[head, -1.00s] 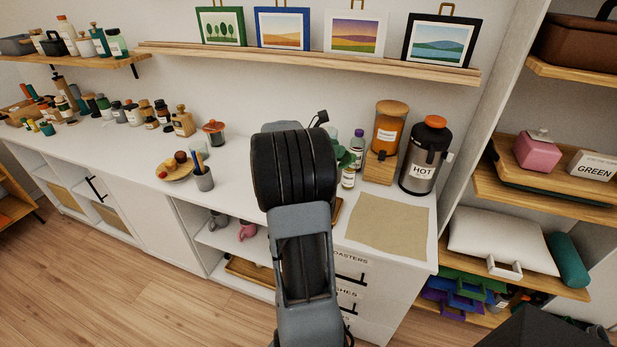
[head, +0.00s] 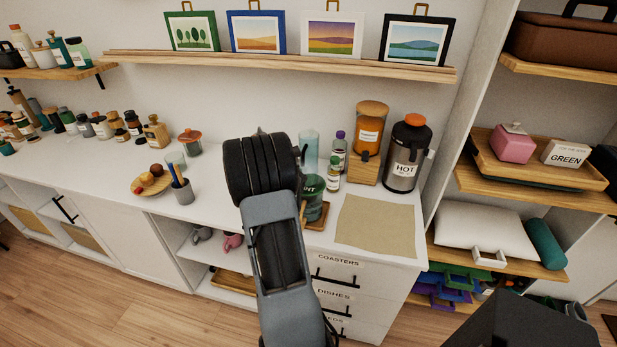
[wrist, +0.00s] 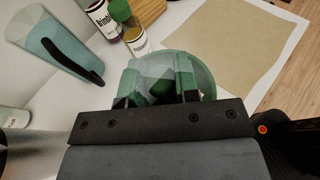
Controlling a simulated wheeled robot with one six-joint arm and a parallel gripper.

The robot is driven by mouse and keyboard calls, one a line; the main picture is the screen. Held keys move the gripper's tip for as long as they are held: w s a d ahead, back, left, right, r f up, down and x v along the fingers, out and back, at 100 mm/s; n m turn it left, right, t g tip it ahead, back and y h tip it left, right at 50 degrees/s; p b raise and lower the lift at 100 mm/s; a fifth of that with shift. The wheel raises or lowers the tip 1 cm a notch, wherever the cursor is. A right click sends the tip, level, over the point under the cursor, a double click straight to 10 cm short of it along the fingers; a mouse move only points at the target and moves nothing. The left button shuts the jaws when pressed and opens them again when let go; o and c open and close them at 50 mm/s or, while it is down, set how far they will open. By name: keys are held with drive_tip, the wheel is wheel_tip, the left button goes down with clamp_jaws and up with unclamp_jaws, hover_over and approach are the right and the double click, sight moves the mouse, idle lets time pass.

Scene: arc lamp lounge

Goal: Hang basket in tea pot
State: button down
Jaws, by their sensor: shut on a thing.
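A dark green pot-like vessel (head: 314,198), its label ending in "INT", stands on a small wooden board on the counter. I take it for the tea pot. My gripper is mostly hidden behind my arm in the head view. In the wrist view my gripper (wrist: 158,88) is shut, its fingers at a round, see-through green glass form (wrist: 205,75) with a darker green patch inside. What it holds, apparently the basket, is not clearly visible. I cannot tell whether it is inside the vessel or above it.
A tall pale glass vessel (wrist: 45,45) with a black handle stands close by. Small bottles (head: 338,150), an orange-filled jar (head: 370,128) and the HOT dispenser (head: 408,155) stand behind. A tan mat (head: 378,228) lies clear at the right.

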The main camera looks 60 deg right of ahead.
drive_tip(key=shift+f, duration=0.15)
drive_tip(key=shift+f+b, duration=0.45)
drive_tip(key=shift+f, duration=0.05)
drive_tip(key=c, duration=0.8)
unclamp_jaws()
drive_tip(key=shift+c, duration=0.2)
drive_tip(key=shift+r+p, duration=0.45)
drive_tip(key=shift+r, duration=0.1)
drive_tip(key=shift+w+a+r, duration=0.15)
drive_tip(key=shift+a+r, duration=0.05)
drive_tip(key=v, duration=1.1)
drive_tip(key=s+a+m+t+y, duration=0.3)
drive_tip(key=a+m+t+y, duration=0.2)
drive_tip(key=a, duration=1.2)
drive_tip(key=s+a+m+t+y, duration=0.3)
drive_tip(key=a+m+t+y, duration=0.2)
drive_tip(key=a, duration=1.2)
drive_tip(key=m+y, duration=0.2)
drive_tip(key=y, duration=0.1)
drive_tip(key=shift+r+m+b, duration=0.2)
drive_tip(key=shift+m+b, duration=0.1)
drive_tip(key=shift+b, duration=0.05)
